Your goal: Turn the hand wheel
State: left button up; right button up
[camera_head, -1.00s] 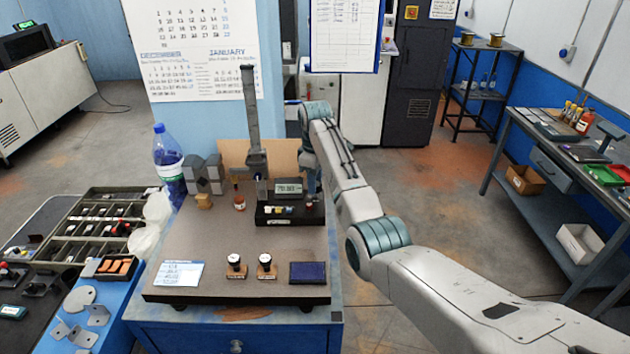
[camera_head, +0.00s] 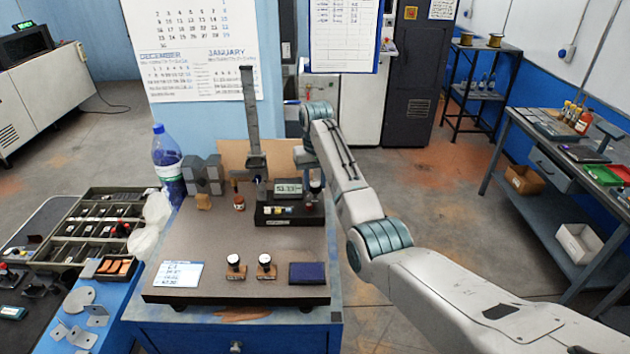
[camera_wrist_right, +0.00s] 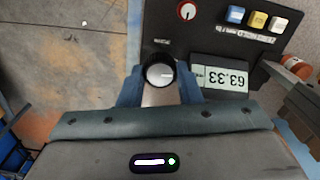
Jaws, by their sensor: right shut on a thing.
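The hand wheel (camera_wrist_right: 159,73) is a small black round knob with a pale top, standing upright on the edge of a black control box (camera_head: 290,216). In the right wrist view it sits between the two blue-grey fingers of my right gripper (camera_wrist_right: 159,88), which is shut on it. In the head view the right gripper (camera_head: 313,172) reaches down to the box's back right corner, and the wheel is mostly hidden there. A tall grey column (camera_head: 251,115) stands behind the box. A digital display (camera_wrist_right: 222,78) on the box shows numbers. My left gripper is not in view.
A red knob (camera_wrist_right: 187,11) and several coloured buttons (camera_wrist_right: 257,20) lie close to the wheel. Two stamps (camera_head: 265,266), a dark blue pad (camera_head: 307,273) and a white card (camera_head: 179,274) lie on the bench's front. A water bottle (camera_head: 168,165) stands at the left.

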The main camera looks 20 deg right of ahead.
jog(key=m, duration=0.6)
jog(key=shift+m, duration=0.3)
jog(key=m, duration=0.6)
jog(key=shift+s+d, duration=0.1)
jog(key=shift+m, duration=0.3)
jog(key=o, duration=1)
jog(key=shift+c, duration=0.2)
